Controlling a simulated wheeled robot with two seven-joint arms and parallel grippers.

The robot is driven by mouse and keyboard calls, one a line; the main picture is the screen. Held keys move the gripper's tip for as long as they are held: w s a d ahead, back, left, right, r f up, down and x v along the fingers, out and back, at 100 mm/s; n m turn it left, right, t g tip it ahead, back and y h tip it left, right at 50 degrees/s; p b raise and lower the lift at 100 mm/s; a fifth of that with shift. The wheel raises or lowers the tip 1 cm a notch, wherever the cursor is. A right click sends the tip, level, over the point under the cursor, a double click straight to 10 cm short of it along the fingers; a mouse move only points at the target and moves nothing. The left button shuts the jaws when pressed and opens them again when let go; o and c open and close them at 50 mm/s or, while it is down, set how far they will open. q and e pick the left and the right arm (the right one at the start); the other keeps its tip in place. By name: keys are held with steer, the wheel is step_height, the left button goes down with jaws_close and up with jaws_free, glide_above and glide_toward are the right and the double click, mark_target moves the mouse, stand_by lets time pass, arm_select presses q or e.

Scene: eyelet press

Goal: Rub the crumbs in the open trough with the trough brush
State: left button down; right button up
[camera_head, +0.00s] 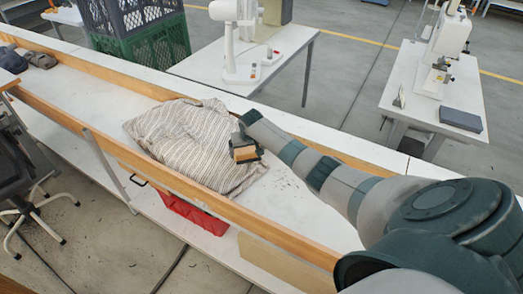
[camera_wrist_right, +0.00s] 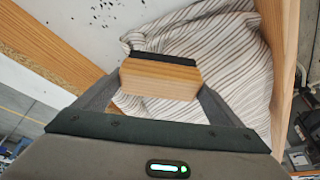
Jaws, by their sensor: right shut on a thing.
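The trough brush (camera_wrist_right: 160,79), a wooden block with dark bristles along one long edge, is held between the fingers of my right gripper (camera_wrist_right: 158,88). It also shows in the head view (camera_head: 243,154), over the right edge of a striped cloth (camera_head: 185,142) in the trough. I cannot tell whether the bristles touch the cloth. Dark crumbs (camera_wrist_right: 108,14) lie on the white trough floor beyond the cloth in the wrist view. In the head view, faint specks show to the right of the cloth. The open trough (camera_head: 310,212) has wooden side rails. My left gripper is not in view.
The wooden rails (camera_head: 110,145) run along both sides of the trough. A red bin (camera_head: 194,211) sits below it. Green and grey crates (camera_head: 140,30) and white tables with machines (camera_head: 437,110) stand behind. The trough floor right of the cloth is free of large objects.

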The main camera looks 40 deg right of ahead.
steer(key=s+d+f, duration=0.4)
steer(key=f, duration=0.1)
steer(key=shift+p, duration=0.45)
steer(key=shift+f, duration=0.1)
